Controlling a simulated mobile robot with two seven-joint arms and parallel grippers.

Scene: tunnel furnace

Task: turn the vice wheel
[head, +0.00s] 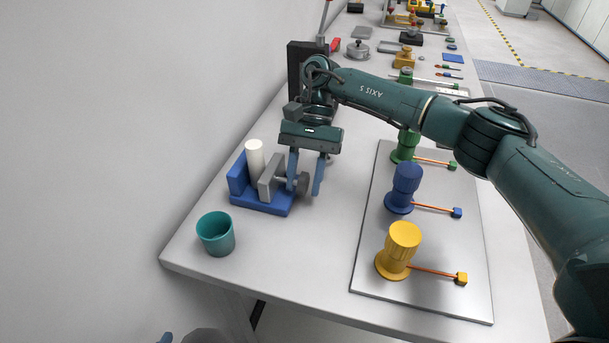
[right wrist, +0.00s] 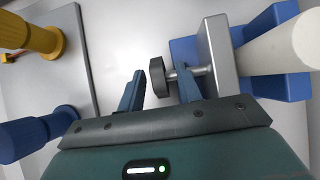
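The vice (head: 262,207) has a blue base and a grey jaw (head: 271,177). A white cylinder (head: 255,158) stands upright between the jaw and the blue back wall. The dark grey vice wheel (head: 302,183) is on the jaw's right side; it also shows in the right wrist view (right wrist: 157,77) on a short metal shaft. My right gripper (head: 304,186) reaches down from above with its blue fingers apart. In the right wrist view the wheel is between the fingers, with gaps visible on both sides. My left gripper is not clearly visible.
A teal cup (head: 216,234) stands in front of the vice. To the right, a metal plate (head: 367,272) bears yellow (head: 400,249), blue (head: 402,186) and green valves with orange levers. A black block and further objects stand behind. A wall borders the table's left.

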